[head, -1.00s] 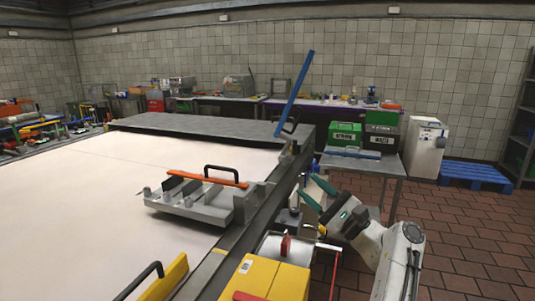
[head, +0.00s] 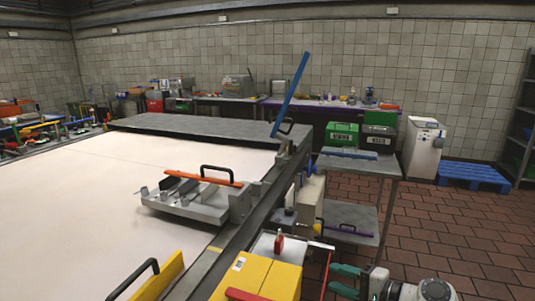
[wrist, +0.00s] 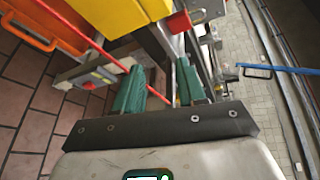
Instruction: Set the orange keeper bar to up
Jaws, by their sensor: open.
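The orange keeper bar (head: 203,177) lies roughly level across a grey metal fixture (head: 185,206) on the big pale surface, in the head view. A black loop handle (head: 217,169) stands beside the bar. My gripper (head: 338,279) is low at the bottom right of the head view, beyond the rail and well apart from the bar. In the wrist view, my gripper's green fingers (wrist: 157,75) are spread with nothing held between them.
A blue bar (head: 290,95) stands tilted upright on the dark rail (head: 262,208). A yellow box (head: 257,277) and red-knobbed unit (head: 279,244) are left of my gripper. Tiled floor (head: 430,235) is open at right.

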